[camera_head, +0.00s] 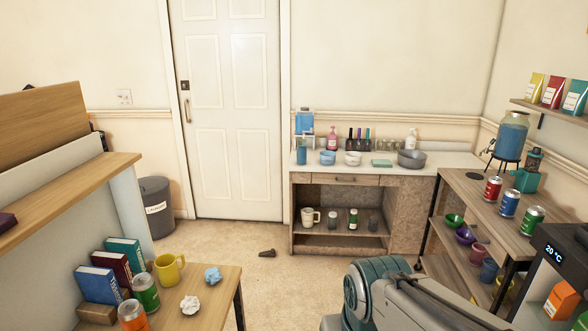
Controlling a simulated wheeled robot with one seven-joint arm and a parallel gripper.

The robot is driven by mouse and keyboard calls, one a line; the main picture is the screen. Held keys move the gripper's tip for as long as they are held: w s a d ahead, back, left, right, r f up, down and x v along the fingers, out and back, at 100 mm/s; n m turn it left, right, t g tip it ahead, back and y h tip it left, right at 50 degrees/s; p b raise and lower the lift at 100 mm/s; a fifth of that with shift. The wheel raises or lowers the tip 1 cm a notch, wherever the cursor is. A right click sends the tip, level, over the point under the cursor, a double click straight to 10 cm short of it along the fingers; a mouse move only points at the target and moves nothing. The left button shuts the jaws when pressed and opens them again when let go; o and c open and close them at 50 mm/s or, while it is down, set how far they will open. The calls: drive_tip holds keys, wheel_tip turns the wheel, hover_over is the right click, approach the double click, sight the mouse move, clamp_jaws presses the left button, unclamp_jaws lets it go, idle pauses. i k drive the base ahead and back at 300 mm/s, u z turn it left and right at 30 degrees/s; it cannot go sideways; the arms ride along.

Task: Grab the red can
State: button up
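The red can (493,189) stands upright on the top of the wooden shelf unit (483,205) at the right. A blue can (509,204) and a green can (531,221) stand beside it in a row, nearer to me. My arm shows at the bottom right, in front of and below the shelf unit. My gripper's fingers do not show in this view, so its state is hidden. The red can is clear of my arm.
A teal grinder (527,174) and a drink dispenser (511,135) stand behind the cans. Bowls and cups fill the lower shelf. A low table (207,310) with books, a mug (169,269) and cans is at left. Carpet (240,235) is mostly free between; a small dark object (267,253) lies there.

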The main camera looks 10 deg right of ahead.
sight(494, 185)
drive_tip(key=z, duration=0.05)
drive_tip(key=i, duration=1.6)
drive_tip(key=z, duration=0.7)
drive_tip(key=i, duration=1.45)
drive_tip(key=z, duration=1.6)
drive_tip(key=i, duration=1.05)
drive_tip(key=z, duration=0.5)
